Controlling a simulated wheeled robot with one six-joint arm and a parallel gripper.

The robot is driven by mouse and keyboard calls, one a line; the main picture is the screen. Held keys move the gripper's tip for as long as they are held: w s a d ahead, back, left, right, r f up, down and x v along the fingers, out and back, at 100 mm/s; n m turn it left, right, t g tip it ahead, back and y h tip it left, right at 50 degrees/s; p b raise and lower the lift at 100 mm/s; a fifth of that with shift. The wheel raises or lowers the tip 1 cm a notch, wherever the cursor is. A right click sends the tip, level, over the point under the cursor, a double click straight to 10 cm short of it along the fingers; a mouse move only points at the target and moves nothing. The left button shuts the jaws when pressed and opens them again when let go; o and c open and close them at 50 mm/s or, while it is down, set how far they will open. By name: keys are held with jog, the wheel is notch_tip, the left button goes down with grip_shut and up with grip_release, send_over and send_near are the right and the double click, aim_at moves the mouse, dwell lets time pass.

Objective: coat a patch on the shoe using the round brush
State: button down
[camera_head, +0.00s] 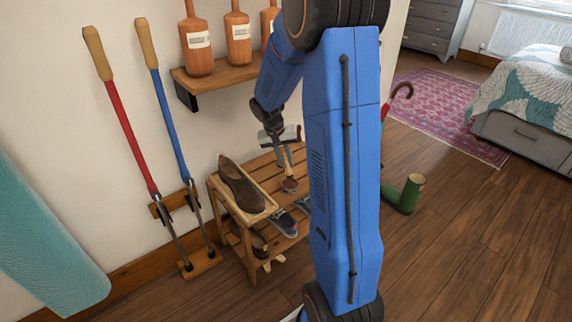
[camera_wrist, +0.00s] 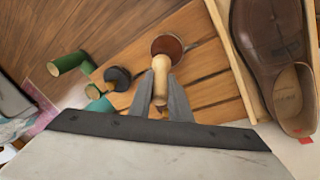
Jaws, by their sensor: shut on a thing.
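The brown leather shoe (camera_head: 240,185) lies in a shallow wooden tray (camera_head: 258,213) on top of a slatted rack. In the wrist view the shoe (camera_wrist: 268,35) is at the right, with a darker patch on its upper. My gripper (camera_wrist: 165,98) is shut on the pale wooden handle of the round brush (camera_wrist: 160,72). The handle points at a round, metal-rimmed, reddish-brown thing (camera_wrist: 168,44); I cannot tell whether this is the brush head or an open tin. In the head view my gripper (camera_head: 284,165) is above the rack, right of the shoe.
A dark round thing (camera_wrist: 118,77) sits left of the brush. More shoes (camera_head: 284,224) are on the slatted rack (camera_head: 233,238). Wall shelf bottles (camera_head: 238,40) are above, long-handled tools (camera_head: 125,120) at left, a green boot-like object (camera_head: 408,195) at right.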

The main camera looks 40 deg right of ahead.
jog(key=shift+r, duration=2.3)
